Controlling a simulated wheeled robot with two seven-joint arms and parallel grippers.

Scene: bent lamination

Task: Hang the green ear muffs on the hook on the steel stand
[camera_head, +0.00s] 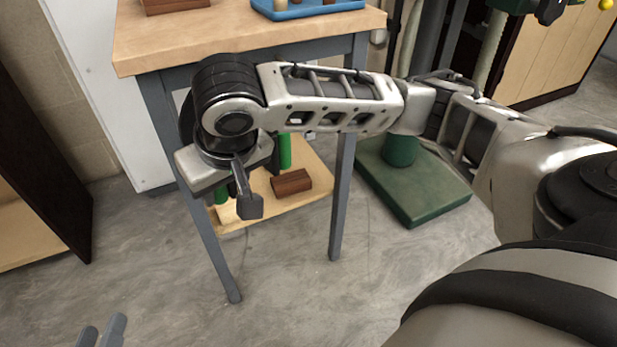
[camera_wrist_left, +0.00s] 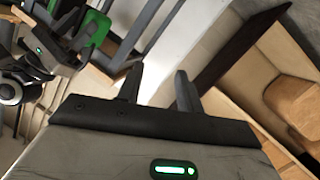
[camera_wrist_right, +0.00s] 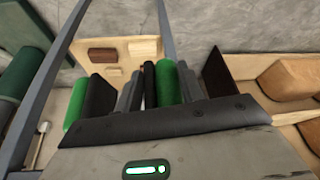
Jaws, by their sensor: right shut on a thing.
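The green ear muffs (camera_wrist_right: 75,104) are held at my right gripper (camera_wrist_right: 158,88) in the right wrist view, with green cups and black pads. One green part shows between the fingers and another to their left. In the head view, my right gripper (camera_head: 243,195) is in front of the steel-legged table, and green parts of the ear muffs (camera_head: 285,152) show behind my arm. They also show in the left wrist view (camera_wrist_left: 97,28). My left gripper (camera_wrist_left: 160,88) is open and empty; its fingertips (camera_head: 100,332) show low in the head view. I cannot make out the hook or stand.
A wooden-topped table (camera_head: 135,50) with grey legs and a low shelf stands behind my right gripper. A brown block (camera_head: 291,182) lies on the shelf. A blue tray (camera_head: 310,8) is on top. A green machine base (camera_head: 415,190) stands to the right. The floor in front is clear.

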